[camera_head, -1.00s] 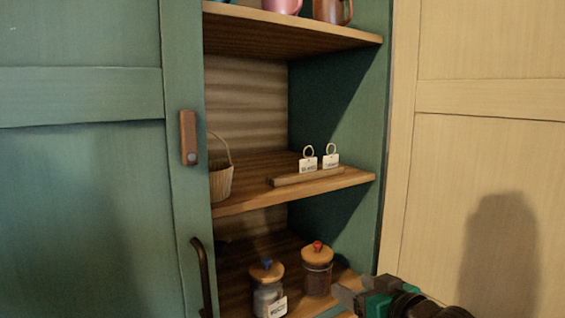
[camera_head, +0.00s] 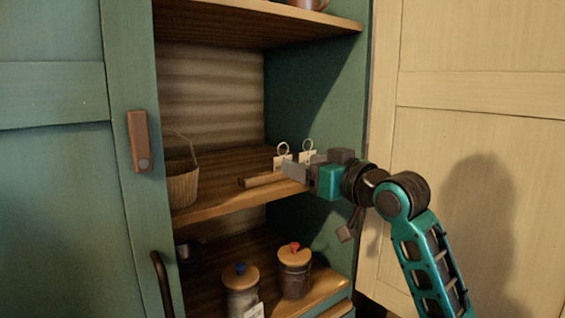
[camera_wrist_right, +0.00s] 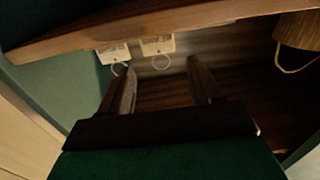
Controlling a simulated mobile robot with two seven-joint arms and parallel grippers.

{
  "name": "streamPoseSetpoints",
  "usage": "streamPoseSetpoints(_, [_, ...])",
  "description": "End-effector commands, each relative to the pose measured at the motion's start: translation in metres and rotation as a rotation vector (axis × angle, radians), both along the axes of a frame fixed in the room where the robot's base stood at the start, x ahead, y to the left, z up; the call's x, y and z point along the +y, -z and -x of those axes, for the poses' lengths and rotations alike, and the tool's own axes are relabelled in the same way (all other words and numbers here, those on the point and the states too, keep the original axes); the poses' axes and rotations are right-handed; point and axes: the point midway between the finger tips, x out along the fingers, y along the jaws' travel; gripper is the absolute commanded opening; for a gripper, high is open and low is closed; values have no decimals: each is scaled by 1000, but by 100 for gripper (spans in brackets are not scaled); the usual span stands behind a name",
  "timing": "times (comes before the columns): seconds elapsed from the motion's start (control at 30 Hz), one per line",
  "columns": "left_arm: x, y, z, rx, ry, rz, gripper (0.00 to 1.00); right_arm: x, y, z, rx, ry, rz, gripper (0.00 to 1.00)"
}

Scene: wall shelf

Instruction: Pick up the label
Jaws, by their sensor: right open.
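Two small white labels with ring loops, a left one (camera_head: 281,161) and a right one (camera_head: 307,156), stand at a wooden strip (camera_head: 262,181) on the middle shelf. My right gripper (camera_head: 290,172) is open and empty in front of them, and covers part of both labels. In the right wrist view, which looks upside down, the two labels (camera_wrist_right: 113,53) (camera_wrist_right: 157,44) lie just beyond the open fingers (camera_wrist_right: 165,75). One label is roughly in line with the gap; the other is off to the left. Contact is not visible. My left gripper is not in view.
A wicker basket (camera_head: 183,186) stands left on the middle shelf (camera_head: 225,205). Two lidded jars, one with a blue knob (camera_head: 241,290) and one with a red knob (camera_head: 294,275), stand below. The green side wall (camera_head: 338,105) is close on the right.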

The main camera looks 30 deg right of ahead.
Motion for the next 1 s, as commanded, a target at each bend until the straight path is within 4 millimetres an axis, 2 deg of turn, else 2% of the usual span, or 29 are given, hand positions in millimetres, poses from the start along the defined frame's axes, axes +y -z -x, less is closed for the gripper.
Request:
streamPoseSetpoints(0.17, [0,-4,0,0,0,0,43,1,-2,-14,-1,0,-2,64])
streamPoseSetpoints(0.43, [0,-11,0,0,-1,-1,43,2,-3,-50,0,0,-2,64])
streamPoseSetpoints(0.73, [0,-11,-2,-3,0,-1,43,3,-1,-55,-1,0,1,64])
streamPoseSetpoints(1.0, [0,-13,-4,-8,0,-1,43,3,-1,-55,0,0,1,39])
